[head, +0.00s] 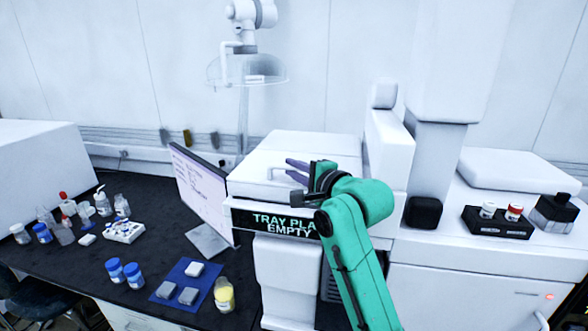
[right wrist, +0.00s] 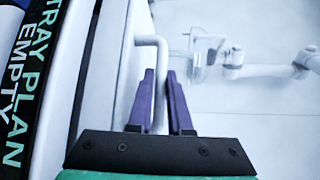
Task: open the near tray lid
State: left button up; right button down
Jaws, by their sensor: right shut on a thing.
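The near tray lid (head: 250,178) is a white panel on top of the white instrument, behind the black "TRAY PLA… EMPTY" sign (head: 268,221). It looks flat and closed in the head view. Its pale bar handle (head: 279,168) stands up from it. My right gripper (head: 296,170), with purple fingers on a green arm, is at the handle. In the right wrist view the handle (right wrist: 160,75) runs between the two purple fingers of the gripper (right wrist: 162,100), which are shut on it. My arm hides the lid's right part. My left gripper is not in view.
A monitor (head: 200,193) stands just left of the instrument. Bottles and a blue mat (head: 168,291) with grey blocks lie on the dark bench. A tall white column (head: 437,165) rises to the right of my arm. A black vial rack (head: 498,224) sits further right.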

jog(key=shift+a, duration=0.1)
dwell(0.4)
jog(key=shift+w+r, duration=0.1)
jog(key=shift+r, duration=0.4)
jog(key=w+d+r+m+g+p, duration=0.1)
jog(key=w+d+r+m+g, duration=0.1)
jog(key=r, duration=0.6)
jog(key=shift+w+r+m+g, duration=0.45)
jog(key=shift+w+g, duration=0.65)
jog(key=shift+w, duration=0.6)
jog(key=shift+f, duration=0.1)
